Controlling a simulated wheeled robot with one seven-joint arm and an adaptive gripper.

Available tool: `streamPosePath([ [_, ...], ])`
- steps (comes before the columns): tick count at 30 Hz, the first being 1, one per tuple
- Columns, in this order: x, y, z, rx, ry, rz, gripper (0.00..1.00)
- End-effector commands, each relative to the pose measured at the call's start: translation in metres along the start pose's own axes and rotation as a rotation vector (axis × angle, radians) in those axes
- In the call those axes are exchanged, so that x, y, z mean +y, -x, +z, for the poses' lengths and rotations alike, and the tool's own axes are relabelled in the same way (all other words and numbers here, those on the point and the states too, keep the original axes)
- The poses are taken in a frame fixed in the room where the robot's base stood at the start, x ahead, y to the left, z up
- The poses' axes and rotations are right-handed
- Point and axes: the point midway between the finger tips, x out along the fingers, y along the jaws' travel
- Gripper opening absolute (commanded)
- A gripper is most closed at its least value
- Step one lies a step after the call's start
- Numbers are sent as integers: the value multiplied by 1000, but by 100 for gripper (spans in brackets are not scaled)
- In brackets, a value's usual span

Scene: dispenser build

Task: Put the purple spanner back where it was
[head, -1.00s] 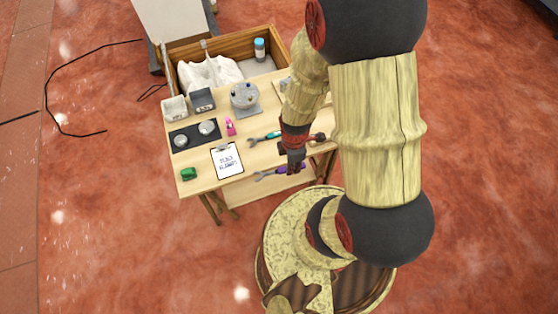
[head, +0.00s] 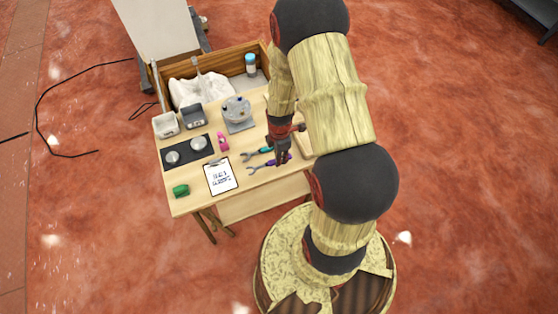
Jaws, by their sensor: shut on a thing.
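The purple spanner (head: 265,167) is at the right part of the wooden table, just in front of the teal-handled spanner (head: 255,154) and roughly parallel to it. Its grey open jaw points left. My gripper (head: 283,160) is shut on the purple handle at its right end and hides part of it. I cannot tell whether the purple spanner touches the tabletop or hangs a little above it. The teal spanner's right end is near my gripper and partly covered.
The table (head: 187,205) also carries a clipboard (head: 221,176), green item (head: 180,190), pink item (head: 223,141), black mat (head: 186,163) with two round dishes, grey round device (head: 237,110) and two bins. A wooden crate (head: 215,63) stands behind. My arm hides the table's right side.

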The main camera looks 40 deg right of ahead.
Motion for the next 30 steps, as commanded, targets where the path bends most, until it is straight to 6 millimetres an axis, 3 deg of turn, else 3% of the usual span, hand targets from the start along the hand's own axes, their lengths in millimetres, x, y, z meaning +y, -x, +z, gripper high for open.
streamPosePath([
  [7, 10, -13, 2, 0, 0, -1, 0],
  [14, 10, -42, 2, 0, 0, -1, 0],
  [26, 11, -47, 2, 0, 0, 1, 0],
  [27, 11, -46, 2, 0, 0, 0, 20],
  [30, 11, -46, 2, 0, 0, 0, 25],
])
